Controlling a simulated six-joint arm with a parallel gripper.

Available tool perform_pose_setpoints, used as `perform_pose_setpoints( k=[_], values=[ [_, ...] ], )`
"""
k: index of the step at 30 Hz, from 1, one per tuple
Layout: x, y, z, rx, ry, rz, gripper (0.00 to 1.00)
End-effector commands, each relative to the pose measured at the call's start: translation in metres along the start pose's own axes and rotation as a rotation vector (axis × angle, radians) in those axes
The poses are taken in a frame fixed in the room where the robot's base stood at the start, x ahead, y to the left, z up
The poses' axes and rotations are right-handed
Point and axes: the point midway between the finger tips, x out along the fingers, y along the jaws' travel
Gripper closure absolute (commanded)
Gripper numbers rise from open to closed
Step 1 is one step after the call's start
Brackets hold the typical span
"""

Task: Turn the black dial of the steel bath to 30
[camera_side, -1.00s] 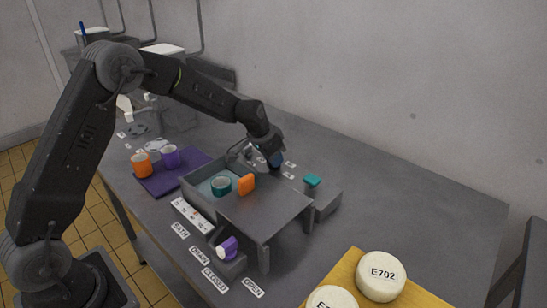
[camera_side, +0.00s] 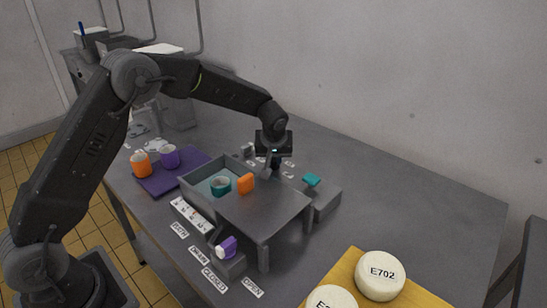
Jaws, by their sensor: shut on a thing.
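The steel bath (camera_side: 190,196) is a grey open-topped box in the middle of the table, with a teal cup (camera_side: 221,185) inside it. My gripper (camera_side: 273,165) points down just behind the bath, among several small white labels (camera_side: 289,163). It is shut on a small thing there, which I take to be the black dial. The fingers and the bath's back wall hide most of the dial, so its pointer and setting cannot be read.
A teal knob (camera_side: 311,180) sits on a block to the right, a purple knob (camera_side: 227,247) in front. Orange (camera_side: 141,165) and purple (camera_side: 170,156) cups stand left. The right rear table is clear.

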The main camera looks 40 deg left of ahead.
Motion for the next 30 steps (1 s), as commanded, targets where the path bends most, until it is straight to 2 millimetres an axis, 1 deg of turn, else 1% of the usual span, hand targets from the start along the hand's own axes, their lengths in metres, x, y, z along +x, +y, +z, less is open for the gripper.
perform_pose_setpoints(
  k=[18, 24, 30],
  values=[
    [0.0009, 0.0022, 0.0005, -0.529, -0.004, -0.220, 1.00],
    [0.0011, 0.0025, 0.0005, -0.655, -0.005, -0.273, 1.00],
    [0.0013, 0.0027, 0.0004, -0.739, -0.005, -0.307, 1.00]
  ],
)
